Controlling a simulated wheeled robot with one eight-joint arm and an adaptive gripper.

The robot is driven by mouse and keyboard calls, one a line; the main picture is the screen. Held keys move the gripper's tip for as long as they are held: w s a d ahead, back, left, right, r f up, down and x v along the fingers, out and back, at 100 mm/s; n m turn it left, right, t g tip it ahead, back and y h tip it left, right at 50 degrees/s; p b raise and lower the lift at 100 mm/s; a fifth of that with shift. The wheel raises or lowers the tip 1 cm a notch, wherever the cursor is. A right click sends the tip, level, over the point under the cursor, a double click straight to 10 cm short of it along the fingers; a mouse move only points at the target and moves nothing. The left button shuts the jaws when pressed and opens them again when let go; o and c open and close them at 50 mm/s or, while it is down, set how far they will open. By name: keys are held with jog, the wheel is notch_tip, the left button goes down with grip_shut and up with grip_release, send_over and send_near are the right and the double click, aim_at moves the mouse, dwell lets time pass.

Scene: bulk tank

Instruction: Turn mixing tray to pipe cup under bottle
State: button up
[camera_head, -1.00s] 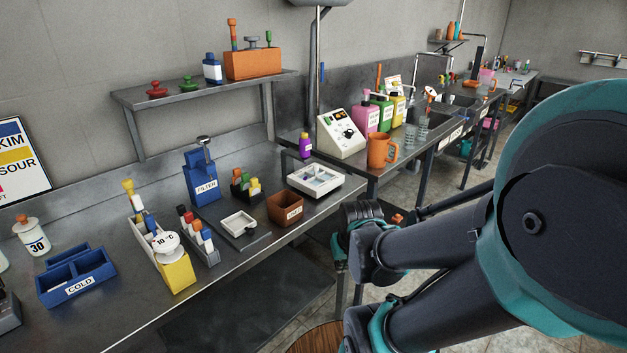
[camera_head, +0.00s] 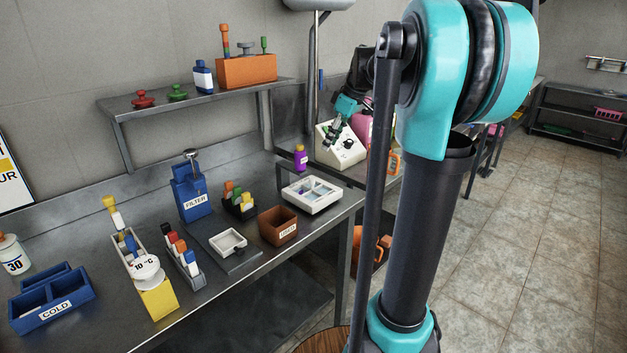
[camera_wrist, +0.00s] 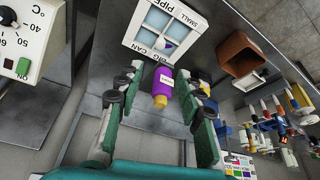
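The mixing tray (camera_head: 328,206) is a white square tray with pale blue compartments near the bench's right end. In the wrist view the tray (camera_wrist: 137,44) shows rim labels reading "SMALL PIPE" and "BIG CAN", with a small dark purple thing in one compartment. The purple bottle (camera_head: 301,159) with a yellow cap stands behind the tray. It also shows in the wrist view (camera_wrist: 162,85), between my fingers in the picture.
A white dial box (camera_head: 341,151) stands right of the bottle. A brown box (camera_head: 278,226), a small white dish (camera_head: 227,241) and a blue filter stand (camera_head: 191,192) are left of the tray. A wall shelf (camera_head: 195,103) hangs above. Open floor (camera_head: 535,230) lies at right.

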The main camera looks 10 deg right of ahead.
aim_at(313, 179)
jog(key=x, duration=1.7)
jog(key=shift+s+d+f, duration=0.1)
jog(key=shift+f, duration=0.1)
jog(key=shift+c, duration=0.2)
grip_shut()
